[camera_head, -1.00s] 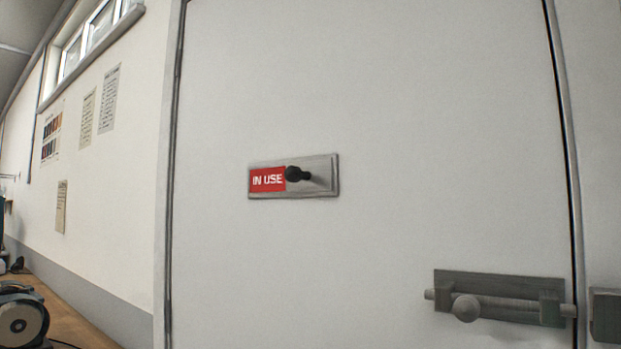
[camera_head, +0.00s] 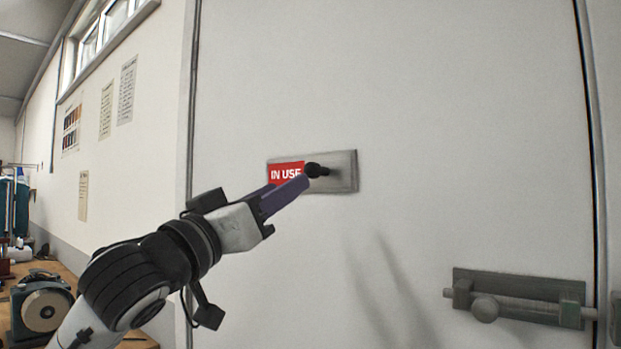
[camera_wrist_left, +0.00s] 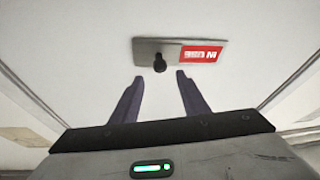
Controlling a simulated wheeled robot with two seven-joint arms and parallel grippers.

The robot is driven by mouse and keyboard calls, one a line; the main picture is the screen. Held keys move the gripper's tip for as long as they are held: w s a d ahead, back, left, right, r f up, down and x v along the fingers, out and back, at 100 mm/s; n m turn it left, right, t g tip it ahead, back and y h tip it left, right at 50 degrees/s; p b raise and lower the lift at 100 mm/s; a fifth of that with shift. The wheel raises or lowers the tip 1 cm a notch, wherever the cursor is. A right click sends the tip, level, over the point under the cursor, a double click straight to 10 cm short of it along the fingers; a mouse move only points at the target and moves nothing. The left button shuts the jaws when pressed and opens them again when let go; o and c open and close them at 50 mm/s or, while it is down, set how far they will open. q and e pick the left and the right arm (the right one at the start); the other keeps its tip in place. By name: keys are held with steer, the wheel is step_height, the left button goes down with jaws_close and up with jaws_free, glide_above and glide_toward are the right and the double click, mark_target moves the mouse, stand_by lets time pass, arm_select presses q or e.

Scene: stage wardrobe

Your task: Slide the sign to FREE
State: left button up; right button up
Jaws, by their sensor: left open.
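The sign (camera_head: 345,171) is a grey metal plate on the white door, with a red panel reading IN USE (camera_head: 284,172) on its left part and a black knob (camera_head: 317,170) near its middle. My left gripper (camera_head: 302,183) is in front of the sign, its fingertips close to the knob and covering the panel's lower edge. In the left wrist view the two dark fingers (camera_wrist_left: 160,80) stand apart, with the knob (camera_wrist_left: 159,62) just beyond and between their tips. The fingers are not closed on it. My right gripper does not show.
A grey slide bolt (camera_head: 520,298) with a round knob sits at the lower right of the door (camera_head: 450,120). A bench machine (camera_head: 42,308) stands on a wooden top at the lower left. The door around the sign is bare.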

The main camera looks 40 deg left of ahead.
mark_target(308, 171)
arm_select(q)
steer(key=p+x, duration=0.2)
steer(key=x, duration=0.2)
steer(key=p+x, duration=0.1)
steer(key=x, duration=0.4)
steer(key=shift+r+p, duration=0.25)
steer(key=shift+p, duration=0.1)
steer(key=shift+w+r, duration=0.1)
steer(key=shift+w, duration=0.45)
jaws_close()
